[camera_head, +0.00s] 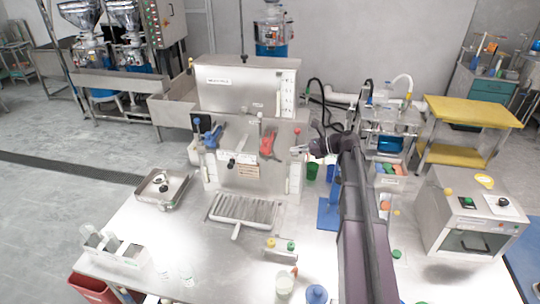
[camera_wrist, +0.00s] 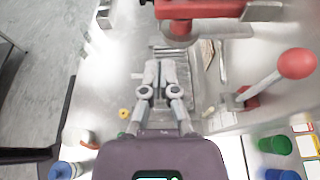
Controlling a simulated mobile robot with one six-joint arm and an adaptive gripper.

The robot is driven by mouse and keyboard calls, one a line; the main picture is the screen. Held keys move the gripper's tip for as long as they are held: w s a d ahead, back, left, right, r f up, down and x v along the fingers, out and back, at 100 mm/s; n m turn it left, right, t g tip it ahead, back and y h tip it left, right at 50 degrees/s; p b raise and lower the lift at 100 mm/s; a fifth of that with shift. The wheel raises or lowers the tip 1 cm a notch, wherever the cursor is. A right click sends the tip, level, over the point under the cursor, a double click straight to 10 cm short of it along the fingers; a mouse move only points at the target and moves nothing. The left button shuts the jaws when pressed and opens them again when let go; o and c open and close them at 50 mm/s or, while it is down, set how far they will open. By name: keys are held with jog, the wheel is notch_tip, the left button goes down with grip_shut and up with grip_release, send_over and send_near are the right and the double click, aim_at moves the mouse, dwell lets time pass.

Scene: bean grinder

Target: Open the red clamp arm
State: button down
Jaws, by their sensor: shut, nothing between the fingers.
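The red clamp arm (camera_head: 267,143) is on the front of the steel machine (camera_head: 248,88), right of the blue clamp (camera_head: 211,137). In the wrist view, a red clamp part (camera_wrist: 200,10) crosses the top edge, beyond my fingertips and slightly right. It is cut off by the frame. My gripper (camera_wrist: 160,64) is shut and empty, its fingers together. A visible gap separates the fingertips from the red part. In the head view, my wrist is right of the clamp, and the fingers are hard to make out.
A lever with a red ball (camera_wrist: 297,63) sticks out right of my fingers in the wrist view. A slotted steel tray (camera_head: 243,210) lies below the machine front. Green and blue containers (camera_wrist: 275,145) stand at the lower right. A metal pan (camera_head: 162,187) is at the left.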

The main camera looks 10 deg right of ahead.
jog(key=shift+a+f, duration=0.1)
jog(key=shift+a, duration=0.05)
jog(key=b+x, duration=0.3)
jog(key=x, duration=0.6)
jog(key=shift+w+f, duration=0.1)
jog(key=shift+w+a, duration=0.1)
jog(key=shift+a, duration=0.2)
jog(key=shift+a, duration=0.1)
